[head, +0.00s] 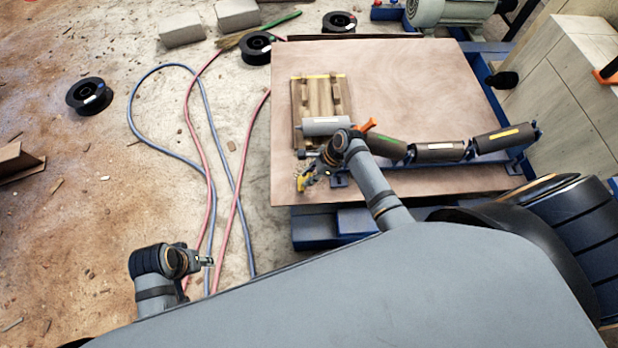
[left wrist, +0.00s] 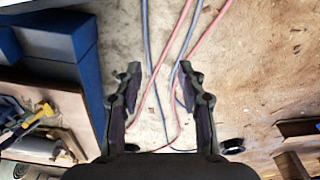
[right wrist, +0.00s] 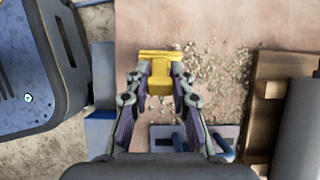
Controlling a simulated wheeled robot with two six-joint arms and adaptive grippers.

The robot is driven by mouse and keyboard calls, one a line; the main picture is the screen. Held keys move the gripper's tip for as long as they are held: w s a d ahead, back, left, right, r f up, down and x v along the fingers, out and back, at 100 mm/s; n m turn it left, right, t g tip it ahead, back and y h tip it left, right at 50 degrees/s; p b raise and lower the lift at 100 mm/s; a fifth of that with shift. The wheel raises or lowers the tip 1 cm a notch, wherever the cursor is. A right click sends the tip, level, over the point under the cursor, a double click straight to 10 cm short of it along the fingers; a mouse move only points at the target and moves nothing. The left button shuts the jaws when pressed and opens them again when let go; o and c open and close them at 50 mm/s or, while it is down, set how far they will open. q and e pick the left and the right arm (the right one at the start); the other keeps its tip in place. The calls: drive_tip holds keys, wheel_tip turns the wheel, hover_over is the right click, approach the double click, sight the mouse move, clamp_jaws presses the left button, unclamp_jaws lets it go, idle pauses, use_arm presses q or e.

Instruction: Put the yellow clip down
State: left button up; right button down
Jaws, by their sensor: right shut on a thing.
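The yellow clip (head: 301,183) is at the tips of my right gripper (head: 313,174), over the front left corner of the brown sheet (head: 425,75). In the right wrist view the yellow clip (right wrist: 160,66) sits between the fingertips of my right gripper (right wrist: 160,92), which is shut on it. Whether the clip touches the sheet I cannot tell. The clip also shows at the lower left of the left wrist view (left wrist: 42,112). My left gripper (head: 208,261) is off to the left of the sheet; the left wrist view shows its fingers (left wrist: 158,80) apart and empty.
A wooden pallet (head: 340,88) and a grey roller (head: 326,126) are just behind my right gripper. Several rollers on a blue frame (head: 440,151) run to the right. Gravel (right wrist: 218,80) lies beside the clip. Red and blue hoses (head: 208,130) cross the floor left of the sheet.

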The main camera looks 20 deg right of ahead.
drive_tip(key=shift+f, duration=0.25)
use_arm(q)
drive_tip(key=shift+s+d+r, duration=0.1)
drive_tip(key=shift+s+r, duration=0.05)
drive_tip(key=shift+r, duration=0.25)
use_arm(e)
drive_tip(key=c, duration=1.2)
unclamp_jaws()
drive_tip(key=shift+o, duration=0.2)
drive_tip(key=shift+r, duration=0.1)
use_arm(q)
drive_tip(key=a+f+p, duration=0.2)
drive_tip(key=f, duration=0.5)
drive_tip(key=s+a+f+p, duration=0.1)
drive_tip(key=f+p, duration=0.2)
drive_tip(key=f, duration=0.5)
drive_tip(key=shift+s+a+y, duration=0.25)
drive_tip(key=shift+a+y, duration=0.1)
drive_tip(key=shift+y, duration=0.05)
use_arm(e)
drive_tip(key=v, duration=1.2)
